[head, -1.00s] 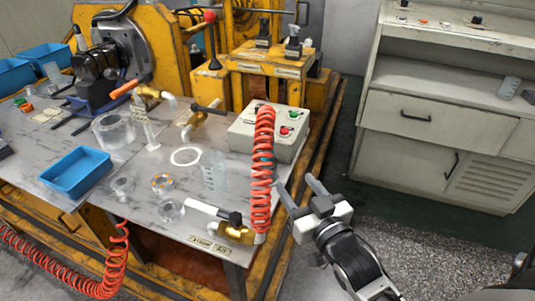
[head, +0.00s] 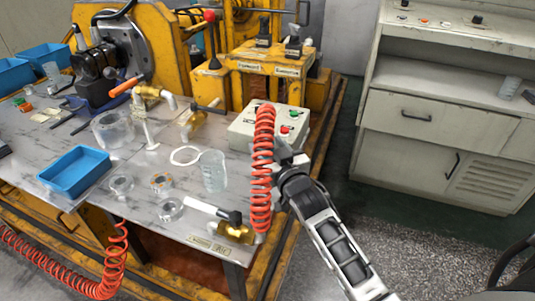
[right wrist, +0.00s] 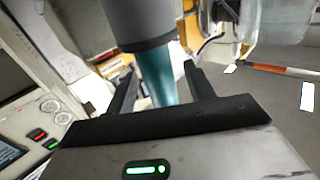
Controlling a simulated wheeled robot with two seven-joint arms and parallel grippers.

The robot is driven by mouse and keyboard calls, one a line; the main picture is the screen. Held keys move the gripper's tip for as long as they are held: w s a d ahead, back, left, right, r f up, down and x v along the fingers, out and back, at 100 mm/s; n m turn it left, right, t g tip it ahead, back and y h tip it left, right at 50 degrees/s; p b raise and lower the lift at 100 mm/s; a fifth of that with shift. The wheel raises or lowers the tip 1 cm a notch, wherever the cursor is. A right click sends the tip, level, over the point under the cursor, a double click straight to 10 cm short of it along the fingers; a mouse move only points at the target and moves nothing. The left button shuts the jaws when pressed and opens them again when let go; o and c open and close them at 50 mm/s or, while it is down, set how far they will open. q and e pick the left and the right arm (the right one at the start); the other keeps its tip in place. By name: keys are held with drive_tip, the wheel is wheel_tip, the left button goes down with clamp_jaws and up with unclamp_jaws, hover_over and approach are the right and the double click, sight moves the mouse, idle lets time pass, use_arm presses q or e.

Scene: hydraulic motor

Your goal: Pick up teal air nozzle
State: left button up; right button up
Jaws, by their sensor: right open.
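The teal air nozzle (right wrist: 158,82) shows in the right wrist view, below a dark grey cylindrical part (right wrist: 145,22). It lies between the two black fingers of my right gripper (right wrist: 157,70), which are open on either side of it; I cannot tell whether either finger touches it. In the head view my right gripper (head: 281,153) is just right of the hanging red coiled hose (head: 262,175), in front of the control box. The nozzle cannot be made out in the head view. My left gripper is not in view.
The control box (head: 283,122) with coloured buttons stands close behind the gripper. A clear beaker (head: 214,172), a brass valve (head: 236,233) and a blue tray (head: 75,170) are on the bench. A grey cabinet (head: 440,120) stands at right, with open floor before it.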

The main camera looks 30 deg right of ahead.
sight(268, 124)
drive_tip(key=shift+w, duration=0.25)
drive_tip(key=c, duration=1.1)
drive_tip(key=shift+r, duration=0.15)
wheel_tip(268, 124, up, 10)
drive_tip(key=p, duration=0.2)
drive_tip(key=shift+p, duration=0.35)
